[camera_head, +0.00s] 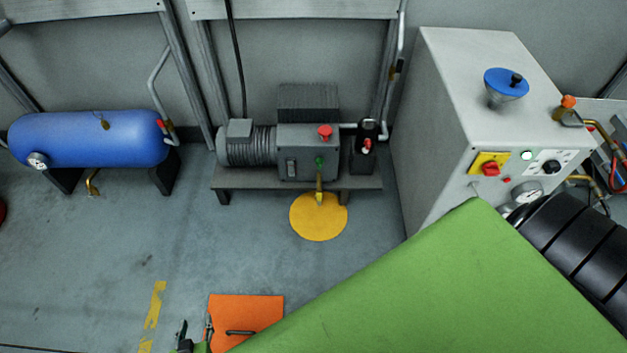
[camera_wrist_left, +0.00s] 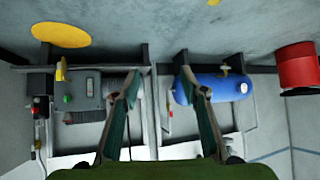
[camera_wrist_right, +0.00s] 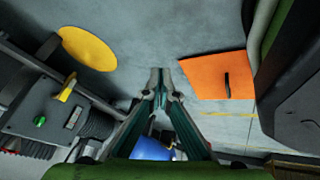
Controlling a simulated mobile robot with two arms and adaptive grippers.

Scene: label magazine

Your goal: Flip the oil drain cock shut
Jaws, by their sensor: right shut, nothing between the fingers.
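The oil drain cock shows as a yellow lever (camera_head: 319,190) low on the front of the grey pump (camera_head: 308,150). It points down over a round yellow floor patch (camera_head: 318,222). The lever also shows in the left wrist view (camera_wrist_left: 61,70) and the right wrist view (camera_wrist_right: 68,87). My left gripper (camera_head: 195,335) is at the bottom of the head view, mostly cut off. In the left wrist view its fingers (camera_wrist_left: 160,68) are apart and empty, away from the lever. My right gripper (camera_wrist_right: 160,75) is shut and empty, apart from the lever.
A blue tank (camera_head: 90,140) stands left of the pump. A grey cabinet (camera_head: 455,120) with knobs and a gauge stands to the right. An orange sheet (camera_head: 250,315) lies on the floor. A red drum (camera_wrist_left: 297,70) shows in the left wrist view.

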